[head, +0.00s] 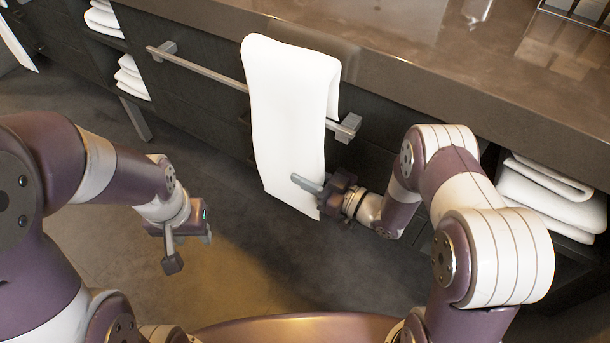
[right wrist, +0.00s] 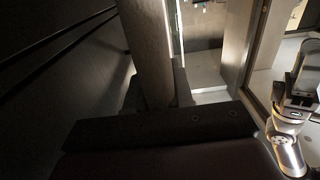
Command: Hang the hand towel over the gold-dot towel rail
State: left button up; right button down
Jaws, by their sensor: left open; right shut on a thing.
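The white hand towel (head: 284,120) hangs over the metal towel rail (head: 215,75) on the dark vanity front, near the rail's right end. A long front part hangs down and a shorter back part shows behind it at the right. No gold dot can be made out on the rail. My right gripper (head: 316,188) is shut on the towel's front part, near its lower right edge. In the right wrist view a shaded strip, apparently the towel (right wrist: 148,45), runs up between the fingers. My left gripper (head: 188,252) is open and empty, low at the left, apart from the towel.
The brown stone counter (head: 400,60) juts out above the rail. Folded white towels (head: 550,195) lie on an open shelf at the right, and more folded towels (head: 132,78) lie at the left. The floor (head: 110,225) before the vanity looks clear.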

aim_at(306, 202)
jog(key=shift+f+b, duration=3.65)
jog(key=shift+f, duration=1.4)
jog(key=c, duration=0.9)
grip_release()
